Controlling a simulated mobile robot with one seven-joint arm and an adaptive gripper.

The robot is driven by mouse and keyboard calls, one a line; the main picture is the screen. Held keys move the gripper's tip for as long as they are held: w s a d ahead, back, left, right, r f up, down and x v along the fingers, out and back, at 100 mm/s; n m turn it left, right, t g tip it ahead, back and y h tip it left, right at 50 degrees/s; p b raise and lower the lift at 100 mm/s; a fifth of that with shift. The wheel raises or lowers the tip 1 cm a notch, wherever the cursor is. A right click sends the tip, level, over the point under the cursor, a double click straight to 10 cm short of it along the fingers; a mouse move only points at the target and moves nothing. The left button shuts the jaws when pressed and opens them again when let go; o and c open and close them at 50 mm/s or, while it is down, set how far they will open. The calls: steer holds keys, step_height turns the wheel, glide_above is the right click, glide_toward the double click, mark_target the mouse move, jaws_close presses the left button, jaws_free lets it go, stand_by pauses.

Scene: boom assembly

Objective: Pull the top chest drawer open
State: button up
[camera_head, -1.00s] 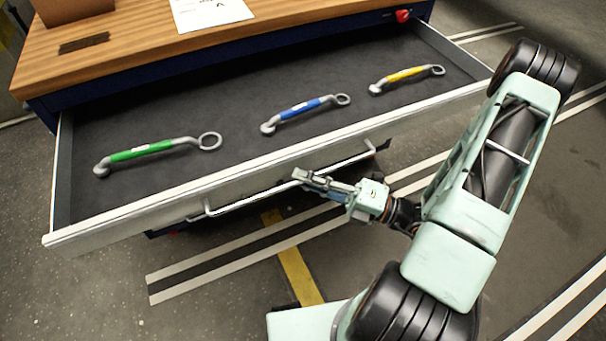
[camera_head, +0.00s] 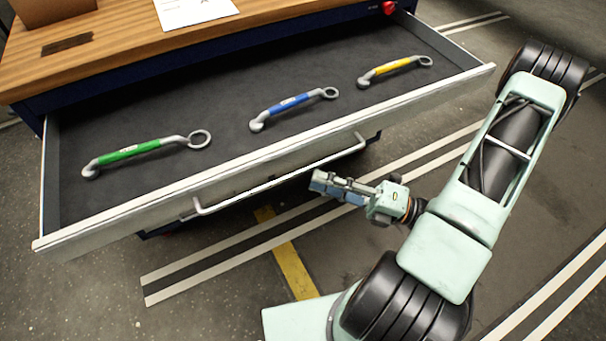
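The top chest drawer (camera_head: 75,234) is pulled far out of the blue chest (camera_head: 200,62). Its pale front carries a long bar handle (camera_head: 270,183). Inside on the dark liner lie a green-gripped wrench (camera_head: 133,151), a blue-gripped wrench (camera_head: 293,102) and a yellow-gripped wrench (camera_head: 393,68). My gripper (camera_head: 318,182) is just in front of and below the handle, apart from it, over the floor. Its fingers look parted and hold nothing; the gap is small in this view.
A wooden top (camera_head: 120,40) on the chest bears a white paper sheet (camera_head: 195,10) and a brown box (camera_head: 55,8). A red knob (camera_head: 389,8) shows at the chest's upper right. The floor before the drawer is clear, with white and yellow stripes.

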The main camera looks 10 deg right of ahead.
steer(key=v, duration=0.5)
steer(key=shift+s+d, duration=0.2)
steer(key=shift+a, duration=0.1)
